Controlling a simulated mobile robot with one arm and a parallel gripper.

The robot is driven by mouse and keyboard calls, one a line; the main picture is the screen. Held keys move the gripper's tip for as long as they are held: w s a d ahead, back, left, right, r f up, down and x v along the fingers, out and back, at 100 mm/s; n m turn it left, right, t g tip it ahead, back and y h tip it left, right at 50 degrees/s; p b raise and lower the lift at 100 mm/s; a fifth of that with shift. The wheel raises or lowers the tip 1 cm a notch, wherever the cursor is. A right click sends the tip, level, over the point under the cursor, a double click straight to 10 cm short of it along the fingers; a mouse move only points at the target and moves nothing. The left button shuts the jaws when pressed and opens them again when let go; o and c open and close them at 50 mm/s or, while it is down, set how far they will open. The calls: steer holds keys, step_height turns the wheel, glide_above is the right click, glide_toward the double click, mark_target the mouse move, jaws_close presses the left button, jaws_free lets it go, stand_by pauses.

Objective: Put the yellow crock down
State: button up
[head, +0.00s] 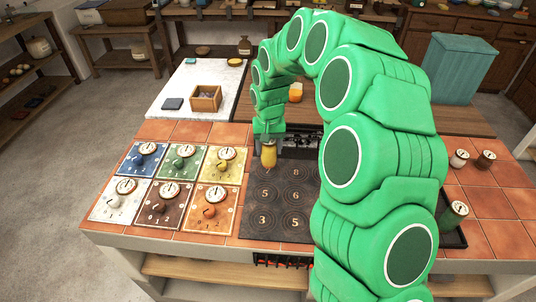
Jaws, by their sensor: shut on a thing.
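The yellow crock (268,156) is upright at the far left part of the dark numbered hob plate (262,220). My gripper (266,140) is above it and shut on it, with the arm arching down from the right. The gripper's fingers and the crock's top are partly hidden. I cannot tell whether the crock's base touches the plate. The plate shows ring marks with numbers such as 3, 5 and 6, and my arm hides its right part.
Several coloured dial tiles (182,161) lie left of the plate. Behind are a white board (178,98) with a wooden box (206,98). At right, small jars (459,158) stand on terracotta tiles and a green jar (453,215) on a dark tray. The plate's front is clear.

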mark_target(268, 154)
steer(key=shift+w+a+f, duration=0.15)
steer(key=shift+w+f, duration=0.15)
steer(key=shift+f, duration=0.2)
steer(key=shift+w+a+f, duration=0.1)
steer(key=shift+w+f, duration=0.15)
steer(key=shift+f, duration=1.5)
steer(key=shift+f, duration=0.1)
steer(key=o, duration=1.3)
steer(key=shift+o, duration=0.2)
